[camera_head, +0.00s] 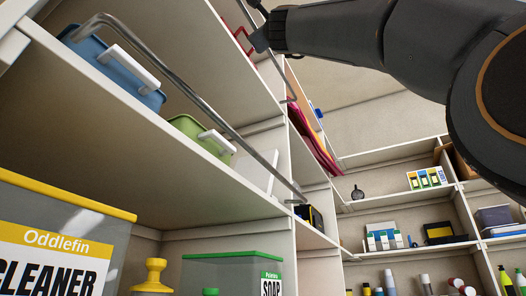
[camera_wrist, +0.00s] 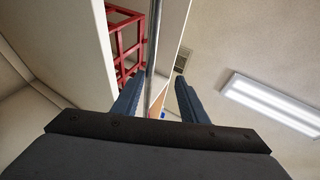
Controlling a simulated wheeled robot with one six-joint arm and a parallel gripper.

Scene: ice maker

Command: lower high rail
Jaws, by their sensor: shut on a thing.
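The high rail is a thin grey metal bar (camera_head: 278,65) at the upper shelf, at top centre of the head view. In the wrist view the same rail (camera_wrist: 153,45) runs down the picture between the two blue-grey fingers of my gripper (camera_wrist: 157,90). My gripper (camera_head: 261,38) is shut on this rail in the head view, reaching in from the upper right. My arm and the frame's top edge hide part of the rail.
A lower chrome rail (camera_head: 190,95) slants across a shelf holding a blue bin (camera_head: 110,70) and a green bin (camera_head: 195,135). A red rack (camera_wrist: 125,40) stands left of my fingers. Stocked shelves (camera_head: 395,205) fill the right background. A ceiling lamp (camera_wrist: 275,102) shows at right.

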